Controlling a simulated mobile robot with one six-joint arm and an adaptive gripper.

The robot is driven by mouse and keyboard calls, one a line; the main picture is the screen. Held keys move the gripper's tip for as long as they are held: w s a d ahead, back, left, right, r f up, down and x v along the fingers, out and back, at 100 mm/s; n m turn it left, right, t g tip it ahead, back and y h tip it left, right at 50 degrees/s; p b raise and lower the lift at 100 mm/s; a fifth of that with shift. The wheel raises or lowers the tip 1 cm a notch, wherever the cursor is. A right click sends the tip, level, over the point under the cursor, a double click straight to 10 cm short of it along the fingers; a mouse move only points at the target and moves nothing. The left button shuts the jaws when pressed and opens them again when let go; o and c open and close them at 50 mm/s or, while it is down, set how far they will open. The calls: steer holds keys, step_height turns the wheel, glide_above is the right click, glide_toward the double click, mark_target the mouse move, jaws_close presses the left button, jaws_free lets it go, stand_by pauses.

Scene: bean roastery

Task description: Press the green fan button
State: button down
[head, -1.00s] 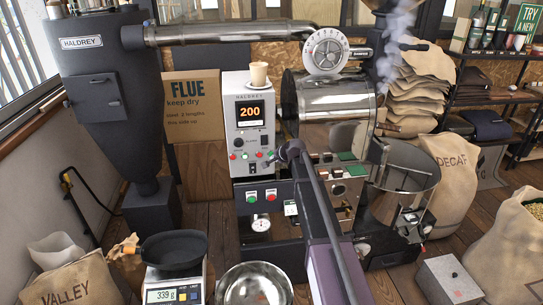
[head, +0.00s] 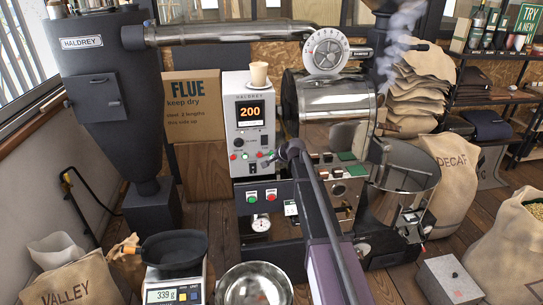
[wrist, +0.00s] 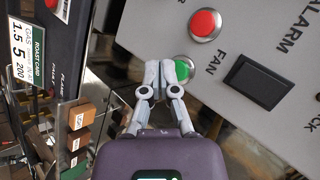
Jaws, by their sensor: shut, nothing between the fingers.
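The green fan button (wrist: 183,67) shows in the wrist view on a grey panel, beside the word FAN. Its left part is hidden behind the tips of my gripper (wrist: 167,72). My gripper is shut and empty, with its fingertips together at the button's left edge. I cannot tell whether they touch it. A red button (wrist: 204,24) sits above the green one in that view. In the head view my gripper (head: 271,160) is in front of the lower right of the roaster's control panel (head: 240,85), which shows 200 on its display.
A black rocker switch (wrist: 256,80) lies right of the green button in the wrist view. A lower panel carries another green button (head: 251,196) and red button (head: 271,194). A paper cup (head: 259,74) stands on the control panel. The cooling tray (head: 405,165) is to the right.

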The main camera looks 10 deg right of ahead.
steer(key=shift+w, duration=0.2)
stand_by(0.5)
steer(key=shift+w, duration=0.25)
steer(key=shift+w, duration=0.4)
stand_by(1.1)
steer(key=shift+s, duration=0.85)
stand_by(0.4)
steer(key=s, duration=0.5)
stand_by(0.4)
stand_by(0.6)
